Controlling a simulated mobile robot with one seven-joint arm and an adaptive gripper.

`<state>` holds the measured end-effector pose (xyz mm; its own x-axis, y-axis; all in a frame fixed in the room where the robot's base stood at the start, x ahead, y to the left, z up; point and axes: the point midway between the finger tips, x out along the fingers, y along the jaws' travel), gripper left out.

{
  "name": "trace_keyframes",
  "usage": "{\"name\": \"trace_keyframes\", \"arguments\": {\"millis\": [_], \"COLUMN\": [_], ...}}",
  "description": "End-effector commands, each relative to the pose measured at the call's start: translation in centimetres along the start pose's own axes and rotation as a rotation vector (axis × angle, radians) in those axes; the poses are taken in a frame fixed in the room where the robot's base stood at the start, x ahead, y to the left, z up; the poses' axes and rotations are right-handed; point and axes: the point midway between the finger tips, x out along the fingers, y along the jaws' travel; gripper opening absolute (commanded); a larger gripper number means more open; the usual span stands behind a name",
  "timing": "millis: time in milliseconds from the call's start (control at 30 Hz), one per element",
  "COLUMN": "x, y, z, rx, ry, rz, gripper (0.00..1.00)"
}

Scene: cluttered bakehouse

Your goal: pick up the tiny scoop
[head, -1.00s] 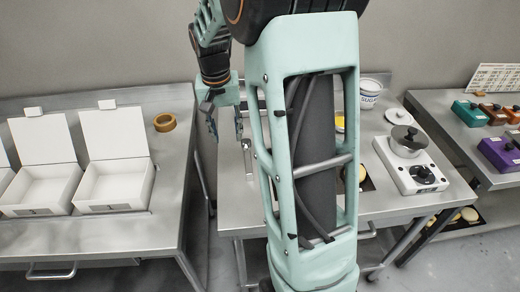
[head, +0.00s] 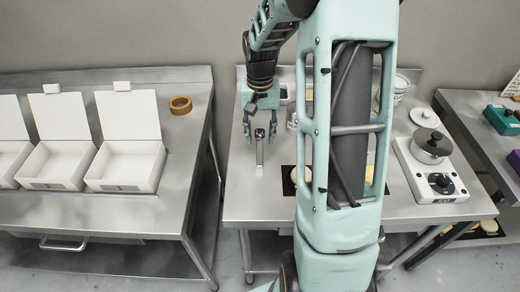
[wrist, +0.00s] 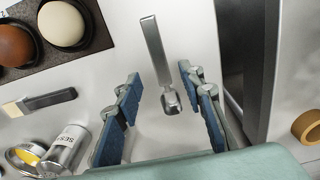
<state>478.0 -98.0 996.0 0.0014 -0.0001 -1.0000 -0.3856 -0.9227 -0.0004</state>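The tiny scoop (wrist: 154,52) is a small metal scoop with a flat straight handle and a little bowl. It lies on the steel table (head: 240,202). In the wrist view its bowl is between the two fingers of my gripper (wrist: 168,108), with a gap on each side, and its handle points away beyond the fingertips. In the head view the scoop (head: 260,156) shows below my gripper (head: 261,137), which points down at it. My gripper is open and empty. How high the fingers are above the table is hard to tell.
In the wrist view, a dark tray (wrist: 40,65) with a brown and a white egg, a brush (wrist: 40,101) and a tin (wrist: 66,149) lie left of the scoop. A tape roll (head: 180,105) and white boxes (head: 127,165) are on the left table.

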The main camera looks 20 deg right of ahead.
Motion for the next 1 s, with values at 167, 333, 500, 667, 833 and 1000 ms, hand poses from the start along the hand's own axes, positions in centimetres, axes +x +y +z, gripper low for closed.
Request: {"name": "trace_keyframes", "arguments": {"millis": [167, 333, 500, 667, 833, 1000], "x": [2.3, 4.3, 4.9, 4.9, 4.9, 4.9], "y": [0.0, -0.1, -0.1, -0.1, -0.1, -0.1], "z": [-0.1, -0.3, -0.3, -0.3, -0.3, -0.3], "rx": [0.001, 0.000, 0.000, 0.000, 0.000, 0.000], "ry": [-0.006, -0.004, -0.001, -0.001, -0.001, -0.001], "rz": [0.001, 0.001, 0.000, 0.000, 0.000, 0.000], "gripper": [0.36, 0.36, 0.36, 0.34, 0.15, 0.00]}}
